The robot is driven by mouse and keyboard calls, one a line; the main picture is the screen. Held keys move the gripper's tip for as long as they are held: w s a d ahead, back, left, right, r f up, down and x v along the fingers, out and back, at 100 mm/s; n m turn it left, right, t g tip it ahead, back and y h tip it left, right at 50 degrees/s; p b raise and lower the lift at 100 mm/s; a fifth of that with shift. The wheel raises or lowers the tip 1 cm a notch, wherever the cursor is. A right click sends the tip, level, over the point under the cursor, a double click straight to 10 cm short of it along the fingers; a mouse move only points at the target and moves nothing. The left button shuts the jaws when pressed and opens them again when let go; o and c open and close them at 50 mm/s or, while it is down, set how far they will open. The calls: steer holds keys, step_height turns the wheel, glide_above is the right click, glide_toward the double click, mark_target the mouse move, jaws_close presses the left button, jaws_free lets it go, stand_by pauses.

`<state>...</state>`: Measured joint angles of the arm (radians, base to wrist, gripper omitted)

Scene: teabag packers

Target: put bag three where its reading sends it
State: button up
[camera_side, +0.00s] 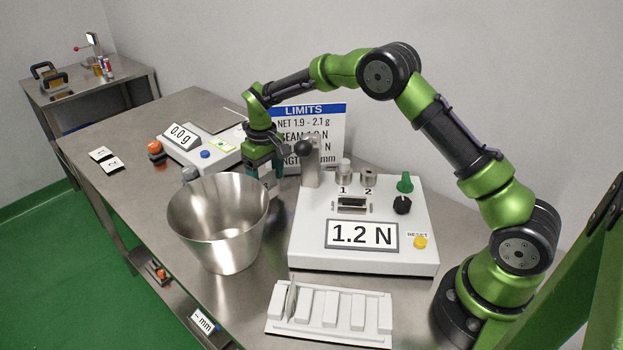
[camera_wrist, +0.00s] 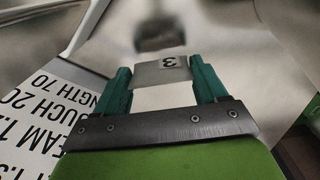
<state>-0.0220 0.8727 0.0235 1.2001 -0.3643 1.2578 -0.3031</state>
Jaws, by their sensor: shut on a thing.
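My gripper (camera_side: 263,170) is behind the metal bucket (camera_side: 217,225), between the scale (camera_side: 200,150) and the seam tester (camera_side: 365,235). In the wrist view its two teal fingers (camera_wrist: 165,87) are shut on bag three (camera_wrist: 160,73), a pale piece marked 3. The tester display reads 1.2 N; the scale display reads 0.0 g. The limits sign (camera_side: 310,110) behind gives NET 1.9 - 2.1 g; its other lines are partly hidden by my arm. The wrist view shows part of the sign, with LENGTH 70.
A white slotted rack (camera_side: 330,335) stands at the front, with one thin upright piece in its left part. A side table stands farther back.

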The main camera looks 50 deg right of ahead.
steer(key=shift+f, duration=0.65)
steer(key=shift+f, duration=0.2)
steer(key=o, duration=1)
